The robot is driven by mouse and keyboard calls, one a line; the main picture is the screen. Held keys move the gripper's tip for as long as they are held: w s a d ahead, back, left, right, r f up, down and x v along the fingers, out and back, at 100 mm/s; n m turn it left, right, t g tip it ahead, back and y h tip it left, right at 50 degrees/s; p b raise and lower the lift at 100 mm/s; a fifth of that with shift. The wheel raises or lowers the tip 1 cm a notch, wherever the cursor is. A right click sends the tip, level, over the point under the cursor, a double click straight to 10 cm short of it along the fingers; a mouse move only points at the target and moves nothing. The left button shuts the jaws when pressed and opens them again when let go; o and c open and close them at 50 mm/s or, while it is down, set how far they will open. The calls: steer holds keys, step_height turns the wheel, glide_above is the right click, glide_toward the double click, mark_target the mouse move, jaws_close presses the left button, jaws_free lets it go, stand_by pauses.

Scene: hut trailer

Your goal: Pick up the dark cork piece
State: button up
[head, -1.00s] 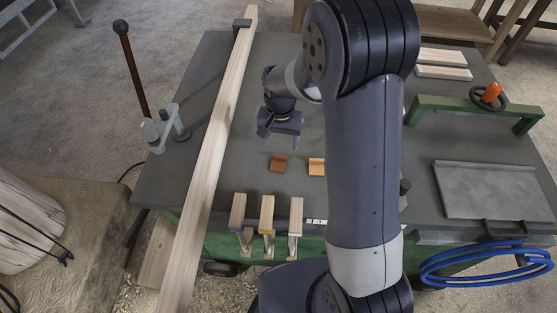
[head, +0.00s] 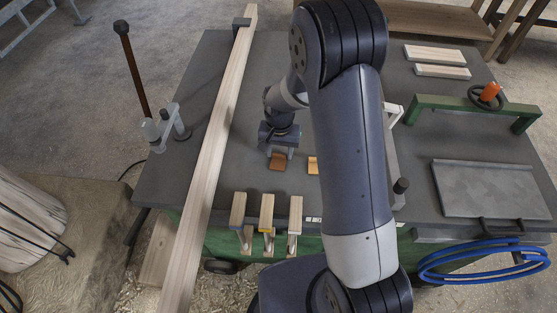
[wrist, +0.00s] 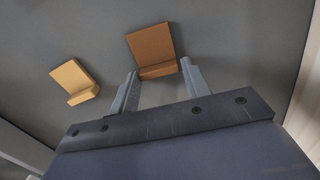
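The dark cork piece (head: 278,162) is a brown, L-shaped block lying on the grey table. In the wrist view the dark cork piece (wrist: 152,48) is just beyond the fingertips, its raised lip facing my gripper. My gripper (head: 280,150) is directly over and behind it in the head view. In the wrist view my gripper (wrist: 158,68) is open, with its two fingers spread about as wide as the lip. A lighter tan cork piece (wrist: 75,82) of similar shape lies to the left; my arm partly hides this lighter cork piece (head: 313,165) in the head view.
A long wooden beam (head: 217,140) runs along the table's left side. Several short wood-topped clamps (head: 266,209) stand at the front edge. A green frame (head: 470,106), a metal plate (head: 488,188) and a blue hose (head: 485,262) are on the right.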

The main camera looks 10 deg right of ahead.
steer(key=c, duration=0.5)
